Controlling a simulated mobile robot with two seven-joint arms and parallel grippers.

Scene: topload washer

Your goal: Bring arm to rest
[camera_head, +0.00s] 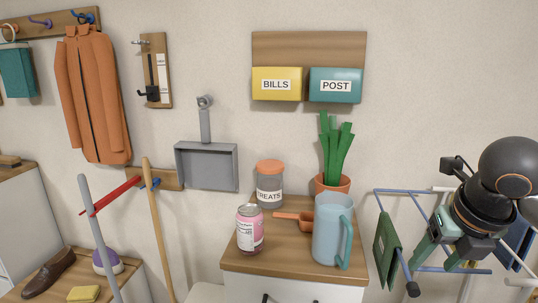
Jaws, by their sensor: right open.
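My right arm comes in from the right edge, with its dark round links beside the wall. My right gripper (438,256) points down and left, its teal-grey fingers apart and nothing seen between them. It is in front of a drying rack (400,191) with blue and white bars, to the right of the wooden-topped cabinet. I cannot tell whether it touches the rack. My left gripper is not in view.
The cabinet (290,277) holds a light blue pitcher (328,232), a pink can (249,230), a treats jar (269,184), an orange scoop (300,221) and a potted plant (333,160). A dark green cloth (387,248) hangs on the rack. Bare wall lies above the rack.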

